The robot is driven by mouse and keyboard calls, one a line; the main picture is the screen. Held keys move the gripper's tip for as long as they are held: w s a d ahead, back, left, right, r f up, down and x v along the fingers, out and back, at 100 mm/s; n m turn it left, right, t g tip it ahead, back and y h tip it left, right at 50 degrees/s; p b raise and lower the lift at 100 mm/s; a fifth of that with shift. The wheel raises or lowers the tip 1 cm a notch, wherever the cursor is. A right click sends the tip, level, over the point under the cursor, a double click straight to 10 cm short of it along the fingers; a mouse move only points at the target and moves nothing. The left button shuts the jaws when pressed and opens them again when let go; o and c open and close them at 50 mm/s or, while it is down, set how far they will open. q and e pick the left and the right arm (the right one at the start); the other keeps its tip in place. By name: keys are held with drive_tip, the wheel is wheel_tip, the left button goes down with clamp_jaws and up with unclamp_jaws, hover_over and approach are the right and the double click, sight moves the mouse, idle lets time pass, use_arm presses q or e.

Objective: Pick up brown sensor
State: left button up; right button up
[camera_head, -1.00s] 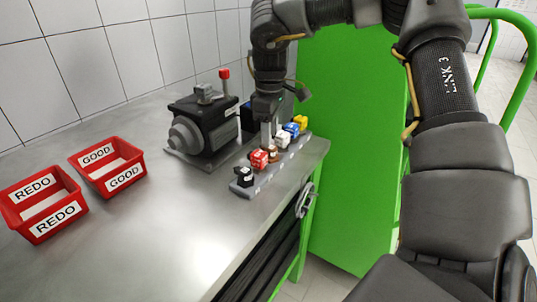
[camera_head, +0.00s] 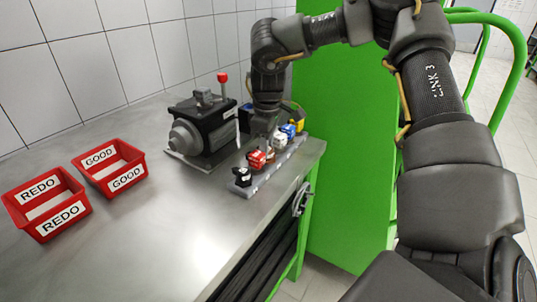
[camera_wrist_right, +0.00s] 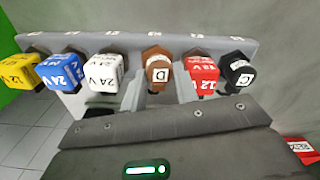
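The brown sensor (camera_wrist_right: 158,66), labelled D, sits in the grey rack (camera_wrist_right: 220,44) between a white sensor and the red sensor in the right wrist view. In the head view it shows only as a small brown patch (camera_head: 269,156), mostly hidden by the gripper. My right gripper (camera_wrist_right: 160,88) is at the brown sensor, with one grey finger on each side of it. The fingers look apart; no firm contact can be made out. In the head view the right gripper (camera_head: 266,138) points down over the rack. My left gripper is not in view.
Close neighbours are the white sensor (camera_wrist_right: 106,70) and red sensor (camera_wrist_right: 202,78). Blue, yellow and black sensors also sit in the rack. A dark pump (camera_head: 202,130) stands left of it. Red GOOD (camera_head: 110,169) and REDO (camera_head: 47,204) bins stand further left on the metal table.

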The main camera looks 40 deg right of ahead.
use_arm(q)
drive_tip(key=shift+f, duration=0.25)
use_arm(e)
drive_tip(key=shift+s+d+f, duration=0.1)
drive_tip(key=shift+s+f, duration=0.1)
drive_tip(key=shift+f, duration=0.3)
drive_tip(key=shift+s+d+f, duration=0.1)
drive_tip(key=shift+s+f, duration=0.1)
drive_tip(key=shift+f, duration=0.25)
drive_tip(key=shift+w+r+g, duration=0.15)
drive_tip(key=shift+r+g, duration=0.15)
drive_tip(key=shift+r, duration=0.15)
drive_tip(key=r, duration=0.2)
drive_tip(key=w+r, duration=0.1)
drive_tip(key=shift+w+d+r, duration=0.1)
drive_tip(key=shift+d+r, duration=0.25)
drive_tip(key=shift+c, duration=1.3)
drive_tip(key=r, duration=0.4)
drive_tip(key=shift+s+a+r, duration=0.1)
drive_tip(key=shift+s+r, duration=0.15)
drive_tip(key=shift+r, duration=0.1)
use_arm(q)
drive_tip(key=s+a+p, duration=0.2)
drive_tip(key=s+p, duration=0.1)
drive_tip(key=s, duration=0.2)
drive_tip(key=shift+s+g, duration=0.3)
use_arm(e)
wheel_tip(320, 180, up, 9)
drive_tip(key=shift+f, duration=0.15)
drive_tip(key=shift+w+a, duration=0.1)
